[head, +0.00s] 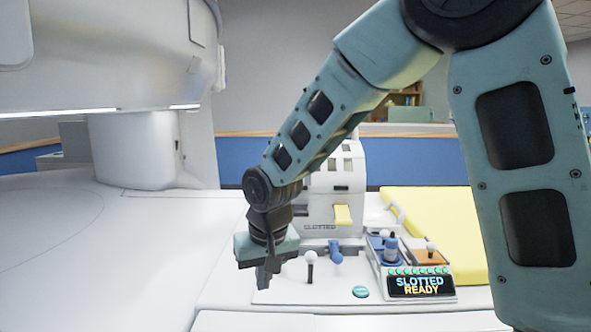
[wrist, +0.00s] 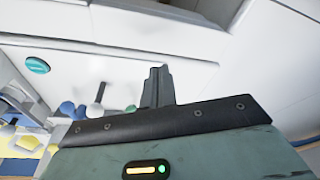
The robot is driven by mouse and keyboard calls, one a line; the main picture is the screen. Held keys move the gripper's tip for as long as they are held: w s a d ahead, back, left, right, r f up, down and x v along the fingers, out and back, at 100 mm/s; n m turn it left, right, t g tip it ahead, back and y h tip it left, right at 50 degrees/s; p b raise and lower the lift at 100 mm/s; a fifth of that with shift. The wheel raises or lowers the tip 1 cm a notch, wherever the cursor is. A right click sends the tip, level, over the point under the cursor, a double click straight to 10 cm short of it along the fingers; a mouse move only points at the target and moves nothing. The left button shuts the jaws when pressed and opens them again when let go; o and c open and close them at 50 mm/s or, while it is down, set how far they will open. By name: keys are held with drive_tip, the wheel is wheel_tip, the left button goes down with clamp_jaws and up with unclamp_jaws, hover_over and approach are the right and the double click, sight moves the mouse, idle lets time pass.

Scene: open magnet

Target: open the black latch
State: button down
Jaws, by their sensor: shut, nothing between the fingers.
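No part is plainly recognisable as a black latch. The nearest match is a short dark upright lever (head: 310,272) with a white ball top, on the white panel just right of my gripper in the head view. My gripper (head: 266,277) points down over the panel's left part, apart from that lever. In the wrist view my gripper (wrist: 158,86) shows its fingers together, with nothing between them.
A blue lever (head: 335,251) stands behind the dark one. A white housing marked "SLOTTED" (head: 321,205) with a yellow tab (head: 343,215) rises behind. A teal button (head: 361,291) and a display reading "SLOTTED READY" (head: 421,285) lie right. The white surface at left (head: 90,250) is clear.

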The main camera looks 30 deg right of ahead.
drive_tip(key=w+d+r+m+h+p, duration=0.1)
drive_tip(key=w+d+r+m+p, duration=0.1)
drive_tip(key=w+d+r+p, duration=0.25)
drive_tip(key=w+d+r+m+p, duration=0.1)
drive_tip(key=w+d+r+p, duration=0.15)
drive_tip(key=r+p, duration=0.45)
drive_tip(key=m+t+h+p, duration=0.1)
drive_tip(key=m+h+p, duration=0.1)
drive_tip(key=p, duration=0.5)
approach(300, 211)
drive_tip(key=p+x, duration=0.5)
drive_tip(key=x, duration=0.1)
drive_tip(key=shift+w+d+f, duration=0.1)
drive_tip(key=shift+f, duration=0.25)
